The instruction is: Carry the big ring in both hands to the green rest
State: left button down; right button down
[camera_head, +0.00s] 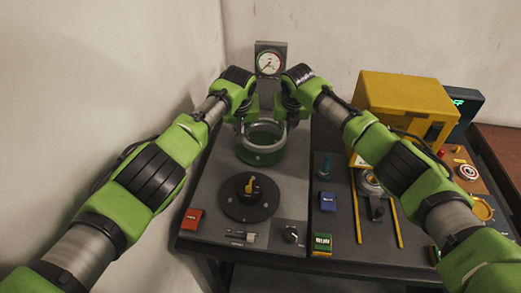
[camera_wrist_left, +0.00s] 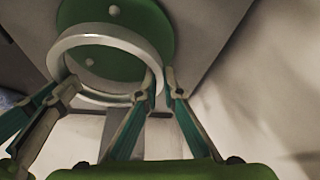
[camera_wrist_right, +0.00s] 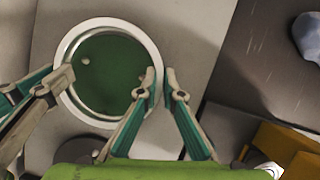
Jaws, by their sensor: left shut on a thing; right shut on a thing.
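The big ring (camera_head: 263,147) is a silver hoop, held roughly level between my two grippers. The green rest (camera_head: 258,158) is a round green piece with pale dots, directly below the ring on the grey bench. In the left wrist view the ring (camera_wrist_left: 97,38) appears a little above the rest (camera_wrist_left: 150,22); I cannot tell the exact gap. In the right wrist view the green surface (camera_wrist_right: 108,75) fills the ring's opening. My left gripper (camera_head: 243,122) is shut on the ring's left side. My right gripper (camera_head: 289,118) is shut on its right side, and its fingers (camera_wrist_right: 160,80) straddle the wall.
A dial gauge (camera_head: 269,63) stands behind the rest. A dark round plate (camera_head: 248,211) with a yellow-topped part lies in front. A red block (camera_head: 192,219), a blue block (camera_head: 328,201) and a yellow box (camera_head: 400,105) sit around. A wall is close on the left.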

pick_arm(q)
jog(key=shift+f+b, duration=0.4)
jog(key=shift+f, duration=0.2)
pick_arm(e)
jog(key=shift+f, duration=0.5)
pick_arm(q)
jog(key=c, duration=2.5)
grip_release()
jog(key=shift+f, duration=0.1)
jog(key=shift+c, duration=0.2)
pick_arm(e)
jog(key=c, duration=2.5)
grip_release()
jog(key=shift+f, duration=0.1)
jog(key=shift+c, duration=0.2)
pick_arm(q)
jog(key=o, duration=0.4)
jog(key=shift+c, duration=0.2)
pick_arm(e)
jog(key=o, duration=0.4)
jog(key=shift+c, duration=0.2)
pick_arm(q)
jog(key=shift+s, duration=0.1)
jog(key=shift+r, duration=0.25)
